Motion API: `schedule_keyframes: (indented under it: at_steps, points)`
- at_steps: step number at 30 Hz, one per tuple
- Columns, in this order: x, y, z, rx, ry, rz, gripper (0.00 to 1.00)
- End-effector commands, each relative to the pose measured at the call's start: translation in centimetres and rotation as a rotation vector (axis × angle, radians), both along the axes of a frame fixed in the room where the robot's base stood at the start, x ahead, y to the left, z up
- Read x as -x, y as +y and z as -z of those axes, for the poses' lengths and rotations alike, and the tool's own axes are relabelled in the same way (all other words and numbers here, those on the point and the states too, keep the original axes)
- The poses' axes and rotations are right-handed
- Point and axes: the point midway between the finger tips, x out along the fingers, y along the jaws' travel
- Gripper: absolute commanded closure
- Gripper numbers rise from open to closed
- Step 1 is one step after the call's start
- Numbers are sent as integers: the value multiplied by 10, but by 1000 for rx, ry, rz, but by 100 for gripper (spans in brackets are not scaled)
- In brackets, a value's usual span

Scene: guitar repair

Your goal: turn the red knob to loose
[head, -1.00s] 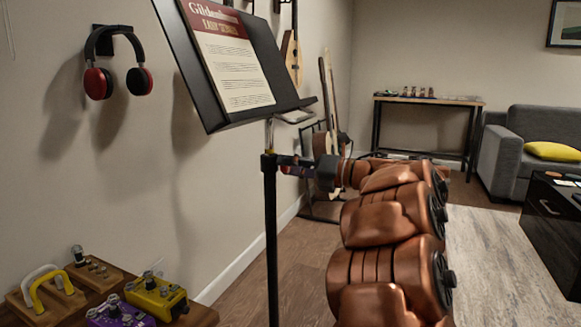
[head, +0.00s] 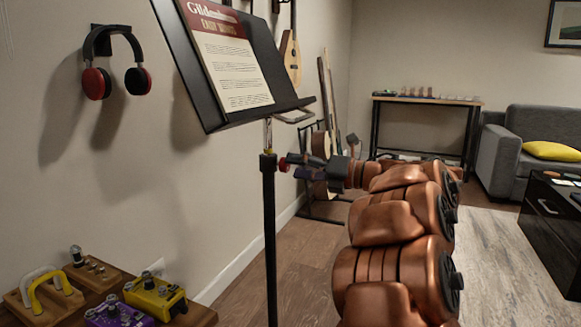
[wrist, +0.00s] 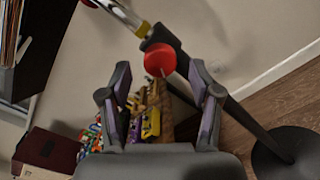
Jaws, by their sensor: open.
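The red knob (head: 284,165) sits on the collar of the black music stand (head: 269,220), just under the desk. In the wrist view the round red knob (wrist: 160,60) faces me, centred just ahead of the fingers. My gripper (head: 299,166) is to the right of the knob, pointing at it. In the wrist view my gripper (wrist: 160,82) is open and empty, its fingers left and right of the knob's line with gaps on both sides. The fingers look apart from the knob. I cannot read any loose or tight mark.
The stand's desk (head: 235,70) with a printed sheet hangs above the gripper. A pedal shelf (head: 203,315) stands at lower left. Red headphones (head: 97,83) hang on the wall. Guitars (head: 328,95) stand behind.

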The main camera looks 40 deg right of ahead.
Motion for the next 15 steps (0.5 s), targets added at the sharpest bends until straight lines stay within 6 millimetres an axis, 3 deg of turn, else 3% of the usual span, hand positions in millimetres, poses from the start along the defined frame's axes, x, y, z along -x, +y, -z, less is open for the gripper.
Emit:
schedule_keyframes:
  at_steps: [9,15]
  points:
    - [48,-30,0,0,0,3,37]
    - [70,-44,1,1,1,3,37]
